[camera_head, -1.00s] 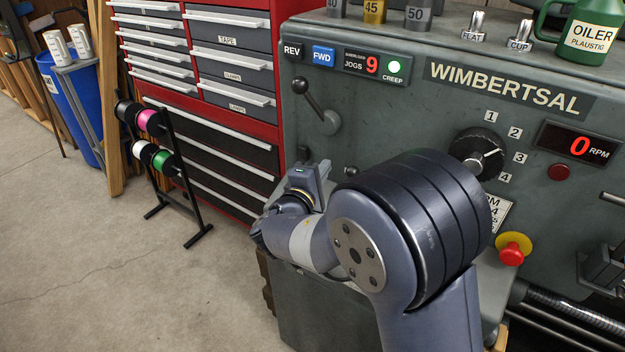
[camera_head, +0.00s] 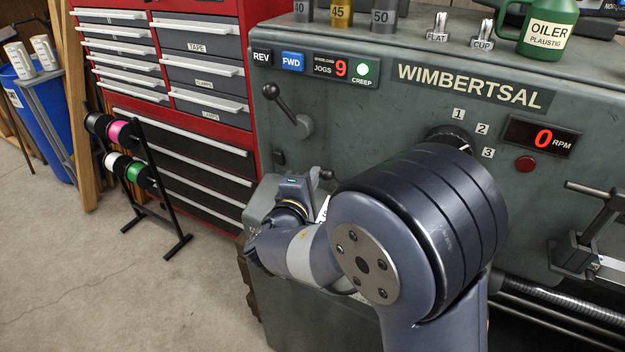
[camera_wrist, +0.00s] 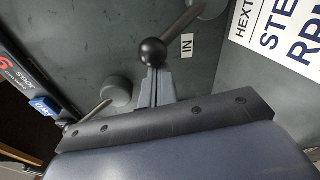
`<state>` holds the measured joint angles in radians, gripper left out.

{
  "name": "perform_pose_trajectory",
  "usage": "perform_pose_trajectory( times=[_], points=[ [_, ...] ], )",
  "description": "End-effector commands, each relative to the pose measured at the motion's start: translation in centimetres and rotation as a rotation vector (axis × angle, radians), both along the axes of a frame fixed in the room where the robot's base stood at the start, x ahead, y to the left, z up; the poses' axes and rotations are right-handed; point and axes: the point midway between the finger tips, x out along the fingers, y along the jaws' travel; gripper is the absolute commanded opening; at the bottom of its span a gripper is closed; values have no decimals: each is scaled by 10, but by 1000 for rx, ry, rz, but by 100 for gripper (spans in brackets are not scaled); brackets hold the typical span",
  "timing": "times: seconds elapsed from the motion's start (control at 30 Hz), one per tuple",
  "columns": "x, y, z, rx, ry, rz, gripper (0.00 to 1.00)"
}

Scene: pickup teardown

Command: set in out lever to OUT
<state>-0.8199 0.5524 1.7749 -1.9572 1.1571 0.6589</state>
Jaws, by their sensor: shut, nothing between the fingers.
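The in-out lever shows in the wrist view as a black ball knob (camera_wrist: 153,51) on a metal rod that runs up and right to a grey hub (camera_wrist: 212,6) at the top edge. A small IN label (camera_wrist: 187,45) sits just right of the knob. My gripper (camera_wrist: 156,76) is shut and empty, its fingertips right below the knob in the picture; I cannot tell whether they touch it.
Another lever (camera_head: 288,108) sits higher on the grey lathe panel (camera_head: 390,120), below the REV and FWD labels; it also shows in the wrist view (camera_wrist: 97,110). A speed dial (camera_head: 450,135) is partly behind my arm. A red tool chest and a spool rack (camera_head: 140,170) stand left.

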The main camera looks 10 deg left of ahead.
Motion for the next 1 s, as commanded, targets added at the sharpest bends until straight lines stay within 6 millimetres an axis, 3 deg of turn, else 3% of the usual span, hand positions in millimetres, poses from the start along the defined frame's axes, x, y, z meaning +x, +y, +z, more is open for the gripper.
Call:
perform_pose_trajectory(
  times=[0.67, 1.0],
  points=[
    [-2, -6, 2, 92, -33, -2, 0],
    [-5, -16, 4, 229, -82, -2, 0]
  ],
)
